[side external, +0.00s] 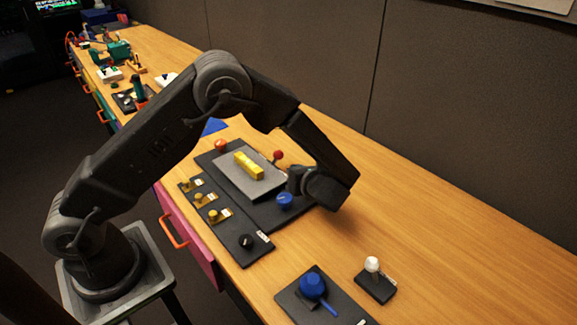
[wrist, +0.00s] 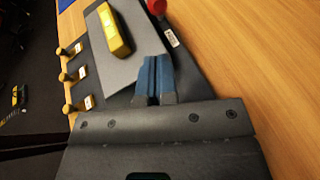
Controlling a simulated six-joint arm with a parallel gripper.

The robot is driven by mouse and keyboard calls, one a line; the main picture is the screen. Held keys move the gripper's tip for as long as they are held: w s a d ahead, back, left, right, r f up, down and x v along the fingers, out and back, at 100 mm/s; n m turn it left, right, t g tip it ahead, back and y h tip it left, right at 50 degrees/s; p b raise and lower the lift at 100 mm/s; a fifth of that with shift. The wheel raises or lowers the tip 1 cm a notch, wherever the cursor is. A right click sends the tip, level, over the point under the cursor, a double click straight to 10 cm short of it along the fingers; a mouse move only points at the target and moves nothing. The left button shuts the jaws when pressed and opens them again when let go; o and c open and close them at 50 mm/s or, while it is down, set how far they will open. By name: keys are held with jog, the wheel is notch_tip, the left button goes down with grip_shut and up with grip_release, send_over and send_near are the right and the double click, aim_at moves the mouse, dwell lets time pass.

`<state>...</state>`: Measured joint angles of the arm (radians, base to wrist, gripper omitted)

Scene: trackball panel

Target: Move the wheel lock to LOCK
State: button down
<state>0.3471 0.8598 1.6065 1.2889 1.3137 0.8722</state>
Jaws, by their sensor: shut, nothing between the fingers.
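No part is legibly marked as the wheel lock, and I cannot tell its setting. A red-knobbed lever (side external: 278,155) stands beside the grey plate (side external: 222,178) on the dark panel. Its red knob (wrist: 157,6) shows at the top of the wrist view, near a small white label (wrist: 171,37) too blurred to read. A yellow block (side external: 249,166) lies on the plate, also in the wrist view (wrist: 112,28). My gripper (wrist: 154,62) is shut and empty, its blue fingers together over the panel's near right part. In the side view, blue shows at the gripper's end; whether fingertips or a knob is unclear.
A strip with several yellow switches (side external: 212,215) and a black knob (side external: 246,241) runs along the panel's left. A blue ball with a lever (side external: 313,285) and a white-topped stick (side external: 372,265) stand in front. The wooden desk (side external: 440,240) at right is clear.

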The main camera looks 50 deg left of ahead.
send_near(275, 159)
jog(key=x, duration=0.4)
jog(key=shift+w, duration=0.4)
jog(key=shift+a, duration=0.1)
jog(key=shift+a+r+h, duration=0.2)
jog(key=shift+h, duration=0.1)
